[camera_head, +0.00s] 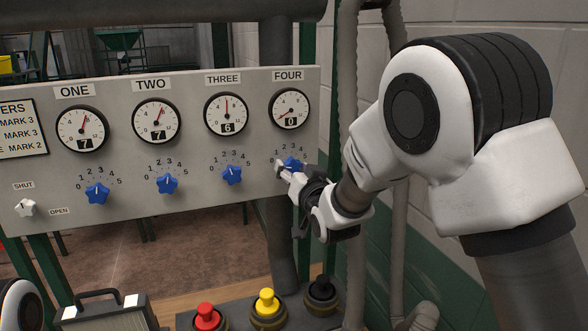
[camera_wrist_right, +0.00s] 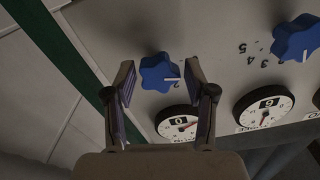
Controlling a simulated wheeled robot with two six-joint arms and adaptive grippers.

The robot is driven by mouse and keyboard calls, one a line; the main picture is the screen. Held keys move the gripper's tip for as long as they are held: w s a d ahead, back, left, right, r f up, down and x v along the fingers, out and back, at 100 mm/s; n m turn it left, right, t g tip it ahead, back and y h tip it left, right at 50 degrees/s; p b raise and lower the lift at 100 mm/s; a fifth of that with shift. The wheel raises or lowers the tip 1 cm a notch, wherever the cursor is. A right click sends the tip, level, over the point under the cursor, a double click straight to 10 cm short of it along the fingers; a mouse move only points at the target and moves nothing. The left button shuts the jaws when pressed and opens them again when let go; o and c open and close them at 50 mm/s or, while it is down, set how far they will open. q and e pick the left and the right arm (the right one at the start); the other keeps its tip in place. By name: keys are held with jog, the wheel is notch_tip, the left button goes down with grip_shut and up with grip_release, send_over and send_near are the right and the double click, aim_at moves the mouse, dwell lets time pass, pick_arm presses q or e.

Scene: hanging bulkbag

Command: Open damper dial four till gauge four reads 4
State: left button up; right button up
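Damper dial four (camera_head: 292,165) is a blue star-shaped knob at the right end of the grey panel, under the FOUR label. Gauge four (camera_head: 289,109) above it shows 0 in its window, its needle pointing to the lower left. My right gripper (camera_head: 284,172) is at dial four and partly covers it. In the right wrist view dial four (camera_wrist_right: 158,73) lies between the fingertips of the right gripper (camera_wrist_right: 158,82), which stand apart with a small gap at each side. Contact is not visible. My left gripper is not in view.
Dials one (camera_head: 97,193), two (camera_head: 168,183) and three (camera_head: 232,175) sit left of dial four. Their gauges show 7, 7 and 6. A white shut/open knob (camera_head: 25,208) is at the far left. Red (camera_head: 205,314), yellow (camera_head: 267,302) and black (camera_head: 322,290) buttons stand below.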

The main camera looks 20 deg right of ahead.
jog(key=c, duration=0.6)
jog(key=shift+f+m+b, duration=0.1)
jog(key=shift+m+b, duration=1)
jog(key=shift+m, duration=0.2)
jog(key=shift+m+b, duration=0.85)
jog(key=shift+m, duration=0.75)
